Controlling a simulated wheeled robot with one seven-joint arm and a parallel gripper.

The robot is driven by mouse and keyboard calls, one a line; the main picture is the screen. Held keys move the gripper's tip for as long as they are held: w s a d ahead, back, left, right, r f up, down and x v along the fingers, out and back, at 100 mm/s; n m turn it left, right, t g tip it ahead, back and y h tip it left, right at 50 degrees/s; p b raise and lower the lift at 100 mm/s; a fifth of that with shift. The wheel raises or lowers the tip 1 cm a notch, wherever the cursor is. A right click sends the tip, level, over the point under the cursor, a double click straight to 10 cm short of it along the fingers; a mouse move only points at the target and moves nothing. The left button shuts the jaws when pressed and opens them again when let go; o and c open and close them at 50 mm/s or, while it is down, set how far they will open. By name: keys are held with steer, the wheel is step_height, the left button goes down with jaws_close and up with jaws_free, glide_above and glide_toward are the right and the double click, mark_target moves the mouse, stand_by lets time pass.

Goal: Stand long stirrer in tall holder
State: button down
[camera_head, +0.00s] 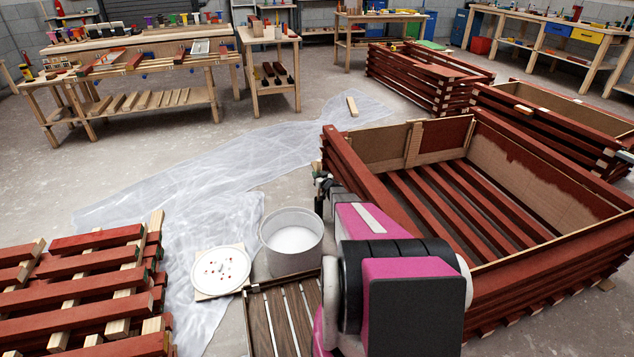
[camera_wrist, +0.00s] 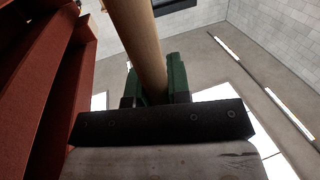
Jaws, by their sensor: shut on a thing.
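In the wrist view my gripper (camera_wrist: 157,84) has its green fingers on both sides of a round, light wooden shaft, the long stirrer (camera_wrist: 137,36). The gripper is shut on it, and the shaft runs out through the top edge, so its far end is out of view. In the head view my pink, black and white arm covers most of the gripper, and the stirrer cannot be made out. A round grey bucket (camera_head: 269,245) with white contents stands on the floor left of my arm. I cannot tell for sure which thing is the tall holder.
A white lid with red spots (camera_head: 221,268) lies left of the bucket, by a dark slatted piece (camera_head: 262,318). A large red batten crate (camera_head: 560,262) stands right of my arm. Stacked red battens (camera_head: 75,270) lie at left. Plastic sheeting (camera_head: 215,180) covers open floor.

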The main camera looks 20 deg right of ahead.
steer(key=shift+f, duration=2.15)
steer(key=c, duration=1.1)
jaws_free()
steer(key=v, duration=1.1)
steer(key=s+a+r+m+g+h, duration=0.2)
steer(key=s+a+r+g+h, duration=0.15)
steer(key=r, duration=0.35)
steer(key=s+a+r+m+g+h, duration=0.25)
steer(key=s+r+h, duration=0.2)
steer(key=r, duration=0.25)
steer(key=s+a+r+g+y, duration=0.1)
steer(key=s+a+r+g, duration=0.2)
steer(key=s, duration=0.7)
steer(key=s+a+r+n+g+y, duration=0.1)
steer(key=s+a+r+g, duration=0.3)
steer(key=s+a, duration=0.4)
steer(key=s+a+r+g+y, duration=0.1)
steer(key=s+a+r+g, duration=0.3)
steer(key=s, duration=0.8)
steer(key=shift+s+a+r+n, duration=0.15)
steer(key=shift+a+r, duration=0.1)
steer(key=shift+a, duration=0.35)
steer(key=shift+s+a+r+n, duration=0.1)
steer(key=shift+a+r, duration=0.2)
steer(key=shift+a, duration=0.25)
